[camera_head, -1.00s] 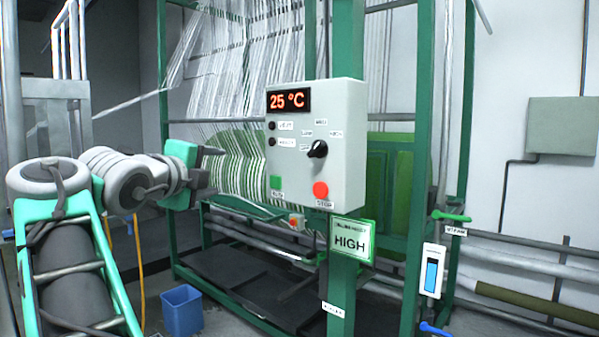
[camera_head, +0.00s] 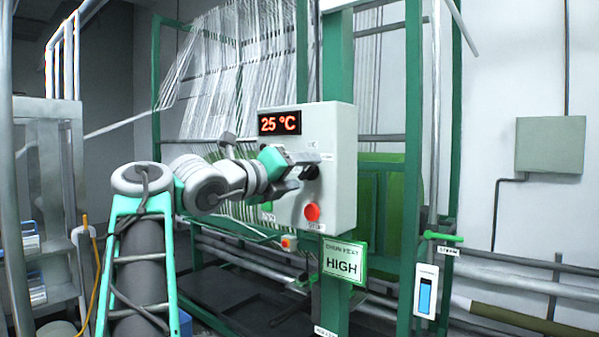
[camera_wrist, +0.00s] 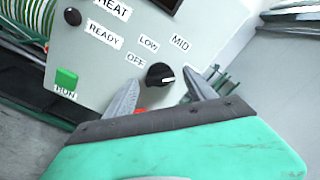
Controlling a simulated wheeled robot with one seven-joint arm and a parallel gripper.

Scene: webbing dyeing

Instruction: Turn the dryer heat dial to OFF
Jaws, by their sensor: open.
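The heat dial (camera_head: 311,172) is a black knob on the front of a light grey control box (camera_head: 340,190). In the wrist view the dial (camera_wrist: 160,75) has a white pointer mark aimed to the right, away from the OFF label (camera_wrist: 136,59) at its upper left. LOW and MID labels show above it. My gripper (camera_head: 301,174) is open at the box front. In the wrist view its two fingers (camera_wrist: 161,86) lie on either side of the dial, tips close to it. I cannot tell whether they touch it.
The display (camera_head: 280,123) reads 25 °C. A green RUN button (camera_wrist: 67,78) and a red STOP button (camera_head: 312,212) sit low on the box. A sign (camera_head: 344,262) below reads HIGH. Green frame posts (camera_head: 414,160) and white strands stand behind.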

